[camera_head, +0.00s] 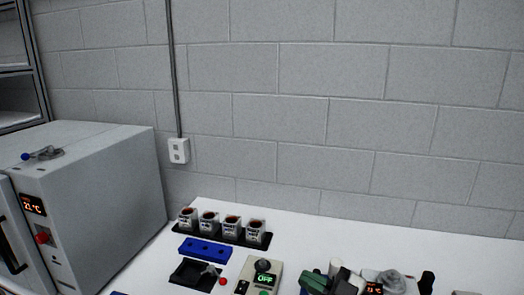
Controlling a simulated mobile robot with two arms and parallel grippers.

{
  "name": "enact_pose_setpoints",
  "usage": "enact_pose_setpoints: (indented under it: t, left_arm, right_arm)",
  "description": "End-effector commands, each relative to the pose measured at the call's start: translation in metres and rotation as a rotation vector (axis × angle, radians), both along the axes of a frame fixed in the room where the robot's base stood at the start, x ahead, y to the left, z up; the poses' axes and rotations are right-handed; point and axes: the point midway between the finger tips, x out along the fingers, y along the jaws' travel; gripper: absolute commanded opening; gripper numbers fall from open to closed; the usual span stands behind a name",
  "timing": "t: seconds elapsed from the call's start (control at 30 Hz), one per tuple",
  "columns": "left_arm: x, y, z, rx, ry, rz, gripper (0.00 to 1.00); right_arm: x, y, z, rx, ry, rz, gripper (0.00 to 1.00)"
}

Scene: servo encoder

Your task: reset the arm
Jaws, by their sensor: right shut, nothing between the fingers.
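My left gripper is not in view.
A black rack (262,243) with several labelled cups stands at the back of the white table (400,247). In front are a blue block (205,249) and a black tray (183,274). A grey oven-like box (100,195) stands left. An orange-lit display (374,289) is near the gripper.

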Motion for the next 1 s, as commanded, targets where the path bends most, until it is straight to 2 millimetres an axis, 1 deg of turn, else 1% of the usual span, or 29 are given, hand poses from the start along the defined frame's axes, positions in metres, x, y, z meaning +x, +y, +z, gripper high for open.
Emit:
enact_pose_setpoints:
  t: [0.03,0.13,0.17,0.23,0.27,0.3,0.37,0.4,0.47,0.5,0.57,0.6,0.67,0.7,0.83,1.0]
  left_arm:
    - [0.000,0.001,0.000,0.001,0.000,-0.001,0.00]
    - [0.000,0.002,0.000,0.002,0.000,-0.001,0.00]
    - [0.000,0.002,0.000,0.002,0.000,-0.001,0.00]
    - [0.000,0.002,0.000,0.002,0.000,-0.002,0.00]
    - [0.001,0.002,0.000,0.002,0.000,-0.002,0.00]
    - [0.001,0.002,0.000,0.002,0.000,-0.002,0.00]
    - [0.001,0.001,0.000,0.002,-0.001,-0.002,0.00]
    - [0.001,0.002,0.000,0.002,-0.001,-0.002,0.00]
    - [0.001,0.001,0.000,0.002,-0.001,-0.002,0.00]
    - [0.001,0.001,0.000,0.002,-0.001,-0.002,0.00]
    - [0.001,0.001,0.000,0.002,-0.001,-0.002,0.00]
    - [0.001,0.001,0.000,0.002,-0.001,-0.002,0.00]
    - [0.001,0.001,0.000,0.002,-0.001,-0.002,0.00]
    - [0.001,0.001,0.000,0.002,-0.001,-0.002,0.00]
    - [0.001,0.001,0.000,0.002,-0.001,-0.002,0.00]
    - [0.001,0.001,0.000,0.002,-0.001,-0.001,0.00]
  right_arm:
    - [-0.003,-0.003,0.005,0.096,-0.011,-0.092,0.00]
    - [-0.004,-0.023,0.008,0.230,-0.002,-0.329,0.00]
    - [-0.004,-0.032,0.005,0.255,0.016,-0.406,0.00]
    - [-0.008,-0.052,-0.008,0.287,0.085,-0.585,0.00]
    - [-0.011,-0.061,-0.016,0.288,0.124,-0.661,0.00]
    - [-0.016,-0.073,-0.029,0.279,0.189,-0.757,0.00]
    - [-0.028,-0.090,-0.052,0.243,0.301,-0.889,0.00]
    - [-0.039,-0.099,-0.070,0.202,0.387,-0.966,0.00]
    - [-0.059,-0.110,-0.097,0.125,0.528,-1.056,0.00]
    - [-0.074,-0.116,-0.113,0.068,0.619,-1.096,0.00]
    - [-0.097,-0.120,-0.134,-0.018,0.747,-1.131,0.00]
    - [-0.111,-0.122,-0.146,-0.074,0.824,-1.140,0.00]
    - [-0.132,-0.122,-0.161,-0.150,0.926,-1.139,0.00]
    - [-0.146,-0.122,-0.169,-0.198,0.989,-1.131,0.00]
    - [-0.189,-0.119,-0.188,-0.340,1.170,-1.074,0.00]
    - [-0.242,-0.111,-0.202,-0.501,1.365,-0.948,0.00]
